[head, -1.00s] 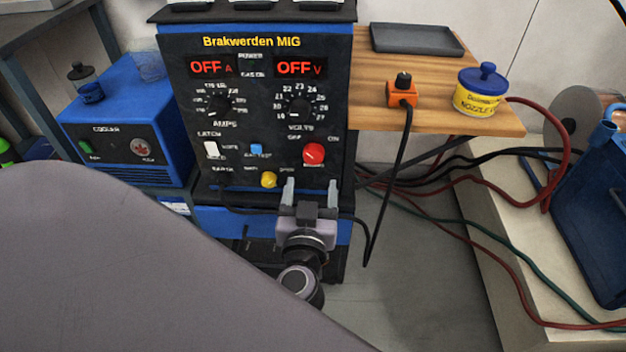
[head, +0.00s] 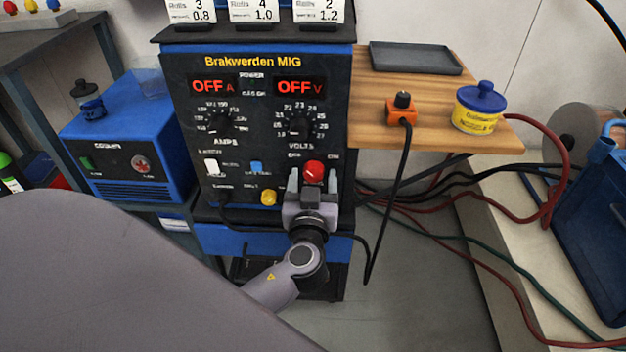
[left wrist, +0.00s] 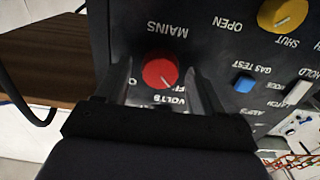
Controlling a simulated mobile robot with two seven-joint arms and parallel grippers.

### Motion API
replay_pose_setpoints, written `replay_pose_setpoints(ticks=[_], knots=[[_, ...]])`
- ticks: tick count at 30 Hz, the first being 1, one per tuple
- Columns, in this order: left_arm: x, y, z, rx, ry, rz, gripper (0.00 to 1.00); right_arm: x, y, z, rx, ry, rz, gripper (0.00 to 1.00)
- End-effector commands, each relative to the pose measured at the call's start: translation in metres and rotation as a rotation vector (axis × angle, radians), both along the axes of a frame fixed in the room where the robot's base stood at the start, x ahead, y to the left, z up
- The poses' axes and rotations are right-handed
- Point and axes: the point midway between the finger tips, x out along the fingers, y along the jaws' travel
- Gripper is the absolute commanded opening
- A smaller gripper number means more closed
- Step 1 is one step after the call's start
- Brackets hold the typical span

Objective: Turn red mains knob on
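The red mains knob (head: 314,171) is on the lower right of the black front panel of the Brakwerden MIG welder (head: 262,112). Both displays read OFF. My left gripper (head: 313,183) is open just below the knob, with one finger on each side of it. In the left wrist view the red knob (left wrist: 160,72) sits between the two spread fingers (left wrist: 160,90), with a gap on both sides. Its white pointer line faces lower right in that view. Whether the fingertips reach the panel is unclear. My right gripper is not in view.
A yellow knob (head: 268,197), a blue button (head: 256,167) and a white switch (head: 211,167) are left of the red knob. A black cable (head: 390,190) hangs right of the welder from an orange plug (head: 401,110) on the wooden shelf (head: 430,85).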

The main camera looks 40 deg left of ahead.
Motion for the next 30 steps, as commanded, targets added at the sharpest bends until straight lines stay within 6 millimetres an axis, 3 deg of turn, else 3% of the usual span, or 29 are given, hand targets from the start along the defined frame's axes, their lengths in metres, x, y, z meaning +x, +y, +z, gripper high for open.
replay_pose_setpoints(ticks=[1, 4, 5, 17, 30], knots=[[-0.0002, -0.0001, -0.0001, 0.000, 0.000, 0.000, 0.51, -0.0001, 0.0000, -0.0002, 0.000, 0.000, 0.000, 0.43], [-0.0003, -0.0002, -0.0001, 0.000, 0.000, 0.000, 0.18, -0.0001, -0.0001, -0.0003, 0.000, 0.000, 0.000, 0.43], [-0.0003, -0.0002, -0.0001, 0.000, 0.000, 0.000, 0.14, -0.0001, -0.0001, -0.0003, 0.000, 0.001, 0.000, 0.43], [-0.0005, -0.0007, -0.0006, 0.054, 0.033, -0.001, 0.14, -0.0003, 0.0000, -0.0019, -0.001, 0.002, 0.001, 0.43], [-0.0006, -0.0004, -0.0002, 0.351, 0.215, 0.001, 0.14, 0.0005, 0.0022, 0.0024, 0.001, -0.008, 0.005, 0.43]])
